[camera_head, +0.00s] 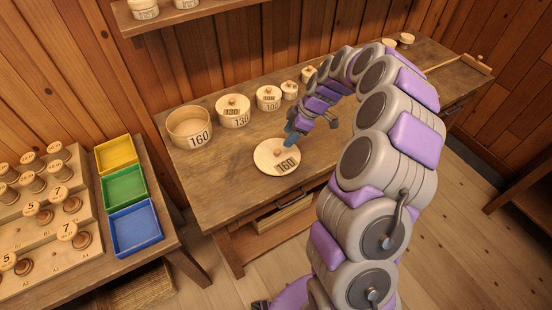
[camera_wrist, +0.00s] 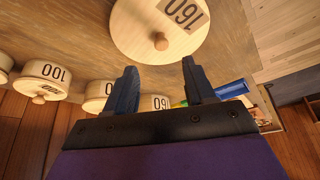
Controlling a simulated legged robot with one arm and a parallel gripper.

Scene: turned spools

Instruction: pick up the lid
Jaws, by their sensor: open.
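The lid (camera_head: 269,163) is a round pale wooden disc marked 160 with a small knob. It lies flat on the workbench near its front edge. In the wrist view the lid (camera_wrist: 135,22) is at the top centre, with its knob (camera_wrist: 161,41) just beyond my fingertips. My gripper (camera_head: 292,139) is above the right part of the lid in the head view. In the wrist view my gripper (camera_wrist: 159,68) has its two blue fingers apart with nothing between them. The open round box marked 160 (camera_head: 198,136) stands at the back left of the bench without a lid.
Lidded boxes marked 130 (camera_head: 235,119) and 100 (camera_head: 268,104), and smaller ones, stand in a row behind the lid. Yellow, green and blue trays (camera_head: 137,227) and a stepped spool rack (camera_head: 40,240) are to the left. The bench (camera_head: 212,184) is bare left of the lid.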

